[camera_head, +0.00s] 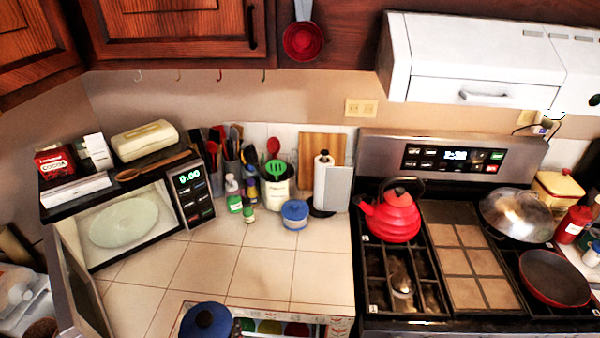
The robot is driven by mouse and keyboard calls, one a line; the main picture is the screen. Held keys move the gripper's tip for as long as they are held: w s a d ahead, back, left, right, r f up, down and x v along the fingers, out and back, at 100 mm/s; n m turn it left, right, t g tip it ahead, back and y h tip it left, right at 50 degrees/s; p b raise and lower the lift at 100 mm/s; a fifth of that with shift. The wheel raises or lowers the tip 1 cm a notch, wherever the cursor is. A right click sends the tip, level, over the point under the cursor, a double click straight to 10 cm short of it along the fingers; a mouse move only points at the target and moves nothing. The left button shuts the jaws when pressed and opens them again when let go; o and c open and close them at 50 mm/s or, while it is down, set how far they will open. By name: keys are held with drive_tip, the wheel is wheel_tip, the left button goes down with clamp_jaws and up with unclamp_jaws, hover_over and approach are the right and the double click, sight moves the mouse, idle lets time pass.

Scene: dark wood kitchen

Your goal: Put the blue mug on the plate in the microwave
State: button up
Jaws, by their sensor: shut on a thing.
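The microwave (186,222) stands open at the left of the counter. Its door (85,290) is swung out toward the front left. A pale round plate (124,222) lies inside, with nothing on it. A small blue vessel (295,215) stands on the counter right of the microwave; I cannot tell surely whether it is the blue mug.
Bottles (234,196) and utensil holders stand along the back wall. A paper-towel holder (323,183) is near the stove. A red kettle (392,215) sits on the stove. Boxes lie on the microwave. The tiled counter (207,270) is clear in the middle.

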sight(191, 330)
drive_tip(key=a, duration=0.1)
drive_tip(key=a+n+y, duration=0.1)
drive_tip(key=a+y, duration=0.1)
drive_tip(key=a, duration=0.1)
drive_tip(key=shift+s+n, duration=0.25)
drive_tip(key=shift+n, duration=0.15)
drive_tip(key=shift+w+a+y, duration=0.25)
drive_tip(key=shift+w+y, duration=0.05)
drive_tip(key=shift+w, duration=0.05)
drive_tip(key=w+d+m+h, duration=0.1)
drive_tip(key=w+d, duration=0.6)
drive_tip(key=w, duration=0.3)
drive_tip(key=w+d+h, duration=0.1)
drive_tip(key=w+d, duration=0.6)
drive_tip(key=w, duration=0.2)
drive_tip(key=w+d+m+h, duration=0.2)
drive_tip(key=w+d+h, duration=0.1)
drive_tip(key=d, duration=1.1)
drive_tip(key=w+d+r+m+h, duration=0.1)
drive_tip(key=w+d, duration=0.5)
drive_tip(key=d, duration=0.9)
drive_tip(key=shift+d+m+h+b, duration=0.25)
drive_tip(key=shift+m+h+b, duration=0.2)
drive_tip(key=shift+m+h, duration=0.6)
